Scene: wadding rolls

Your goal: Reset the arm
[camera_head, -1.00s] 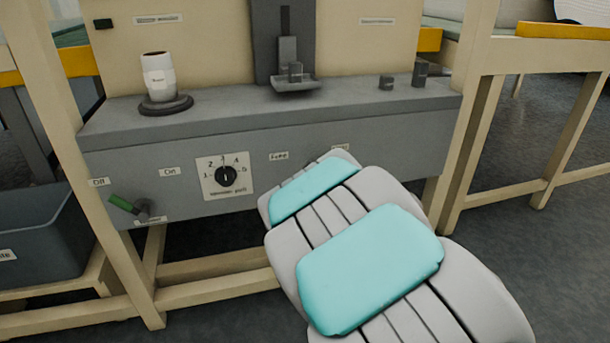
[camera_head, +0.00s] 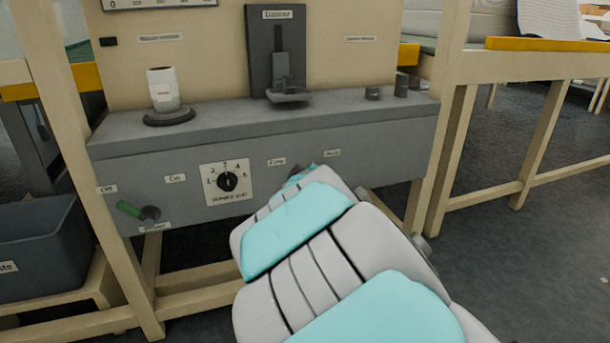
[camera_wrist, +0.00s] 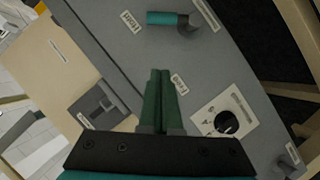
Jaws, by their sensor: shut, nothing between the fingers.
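My arm (camera_head: 330,250), in grey and teal covers, reaches from the lower right toward the grey console front in the head view and hides my gripper there. In the wrist view my gripper (camera_wrist: 160,85) shows two green fingers pressed together, with nothing between them. The fingers point over the console front, between a label and the white dial plate (camera_wrist: 226,112). A teal-handled lever (camera_wrist: 168,18) on a grey pivot lies beyond the fingertips, apart from them in the picture. How far the fingertips are from the panel is unclear.
The console (camera_head: 140,195) has a dial (camera_head: 228,181), a green-handled lever (camera_head: 128,208) and a ledge. A white cup-like piece (camera_head: 163,90) on a dark base and a dark upright fixture (camera_head: 277,55) stand there. A grey bin (camera_head: 40,250) is at left. Open floor (camera_head: 510,260) lies right.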

